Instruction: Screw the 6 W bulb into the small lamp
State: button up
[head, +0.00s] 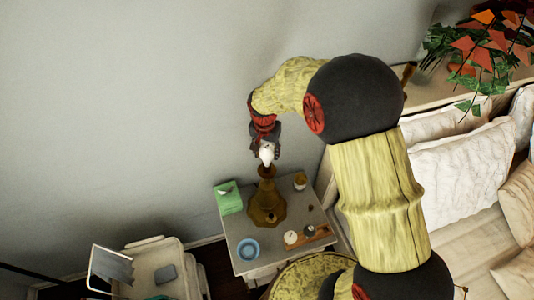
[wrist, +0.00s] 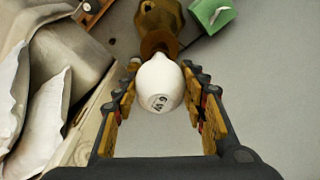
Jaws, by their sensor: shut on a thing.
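A white bulb (wrist: 160,85) marked "6 W" sits between the fingers of my gripper (wrist: 162,92) in the wrist view. My gripper is shut on it. In the head view my gripper (head: 265,150) points down with the bulb (head: 266,153) at its tip. The small brass-brown lamp (head: 266,205) stands on the bedside table, and its socket top is right below the bulb. The lamp also shows in the wrist view (wrist: 160,18), partly behind the bulb. The bulb's base is hidden in the wrist view, so I cannot tell whether it touches the socket.
The bedside table (head: 230,225) also holds a green tissue box (head: 228,198), a blue bowl (head: 248,249), a small cup (head: 300,181) and a wooden tray (head: 318,234) with small round items. The bed with pillows (head: 460,165) is at right. A white chair (head: 155,265) stands at lower left.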

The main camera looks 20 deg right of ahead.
jog(key=shift+m, duration=0.3)
jog(key=m+b, duration=0.1)
jog(key=m, duration=0.1)
jog(key=shift+f+m+b, duration=0.15)
jog(key=shift+m+b, duration=0.15)
jog(key=shift+b, duration=0.1)
jog(key=shift+m, duration=0.5)
jog(key=shift+m+g+b, duration=0.3)
jog(key=shift+m+b, duration=0.3)
jog(key=shift+m, duration=0.1)
jog(key=shift+m+h+b, duration=0.3)
jog(key=shift+m, duration=0.7)
